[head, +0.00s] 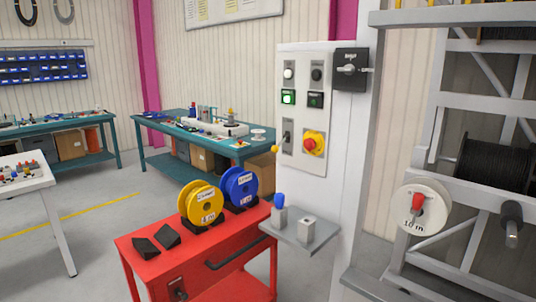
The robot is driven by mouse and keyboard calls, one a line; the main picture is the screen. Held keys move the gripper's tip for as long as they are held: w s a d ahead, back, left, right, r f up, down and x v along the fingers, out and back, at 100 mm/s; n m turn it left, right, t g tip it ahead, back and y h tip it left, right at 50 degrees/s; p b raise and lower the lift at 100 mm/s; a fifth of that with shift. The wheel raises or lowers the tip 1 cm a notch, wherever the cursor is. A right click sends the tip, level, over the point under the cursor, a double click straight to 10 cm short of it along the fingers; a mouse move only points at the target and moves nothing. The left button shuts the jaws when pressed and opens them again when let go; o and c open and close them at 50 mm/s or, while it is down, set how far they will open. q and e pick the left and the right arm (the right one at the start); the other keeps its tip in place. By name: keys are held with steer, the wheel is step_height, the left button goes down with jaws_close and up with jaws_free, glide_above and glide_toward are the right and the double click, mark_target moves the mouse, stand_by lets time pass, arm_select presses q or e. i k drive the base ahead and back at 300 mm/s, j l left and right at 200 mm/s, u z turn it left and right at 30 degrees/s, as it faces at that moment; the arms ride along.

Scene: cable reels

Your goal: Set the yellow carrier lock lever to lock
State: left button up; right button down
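A small yellow ball knob (275,149) shows at the left edge of the light grey control panel (303,168). It looks like the end of the yellow lever, seen nearly end-on. Its shaft and any lock marking are too small to read, so I cannot tell its setting. Neither of my grippers is in view.
The panel carries a red-and-yellow emergency stop (313,143) and a black rotary switch (350,69). A red cart (200,262) with yellow (201,204) and blue (238,187) reels stands in front. A small grey shelf (300,234) juts out. A white reel (424,208) hangs right.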

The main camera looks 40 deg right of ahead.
mark_target(275, 149)
steer(key=z, duration=1.1)
steer(key=k+l, duration=0.05)
steer(key=l, duration=0.05)
